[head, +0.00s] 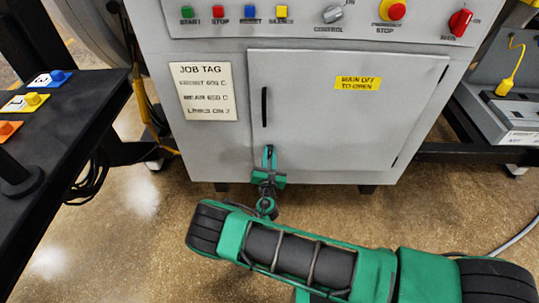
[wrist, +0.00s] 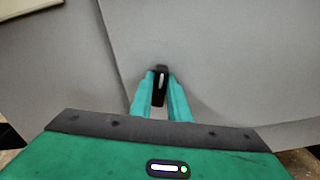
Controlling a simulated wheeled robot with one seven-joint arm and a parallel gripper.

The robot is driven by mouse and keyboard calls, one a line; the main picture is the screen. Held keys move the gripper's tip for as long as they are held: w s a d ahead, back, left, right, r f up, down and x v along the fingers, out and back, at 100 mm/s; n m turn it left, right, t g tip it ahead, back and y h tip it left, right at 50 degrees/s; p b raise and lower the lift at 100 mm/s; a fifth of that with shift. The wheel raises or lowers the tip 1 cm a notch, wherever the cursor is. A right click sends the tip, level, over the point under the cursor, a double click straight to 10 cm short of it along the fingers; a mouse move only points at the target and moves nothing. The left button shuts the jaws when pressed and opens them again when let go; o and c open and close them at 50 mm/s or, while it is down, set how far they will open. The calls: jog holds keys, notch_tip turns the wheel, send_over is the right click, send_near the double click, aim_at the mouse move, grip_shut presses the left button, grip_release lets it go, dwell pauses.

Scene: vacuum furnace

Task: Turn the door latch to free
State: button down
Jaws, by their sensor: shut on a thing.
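The grey cabinet door (head: 330,125) is closed on the front of the furnace cabinet. Its small black door latch (wrist: 161,76), with a pale mark on it, sits low near the door's left edge. My gripper (head: 268,158) reaches the latch from the front, below the black door handle (head: 264,107). In the wrist view the green fingers of my gripper (wrist: 161,92) are shut on the latch, one on each side. The latch stands nearly upright there. The fingers hide most of it in the head view.
Above the door is a panel with coloured buttons, a control knob (head: 333,14) and a red main switch (head: 460,22). A job tag (head: 206,91) and a yellow label (head: 358,83) are on the front. A dark bench (head: 75,125) stands left; open floor lies in front.

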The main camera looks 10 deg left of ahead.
jog(key=m, duration=0.6)
jog(key=shift+d+f, duration=0.1)
jog(key=shift+d, duration=0.15)
jog(key=m, duration=0.6)
jog(key=shift+d+f, duration=0.1)
jog(key=shift+f, duration=0.15)
jog(key=shift+m, duration=0.4)
jog(key=c, duration=1.7)
grip_release()
jog(key=s, duration=1)
jog(key=shift+s+d, duration=0.35)
jog(key=shift+d, duration=0.05)
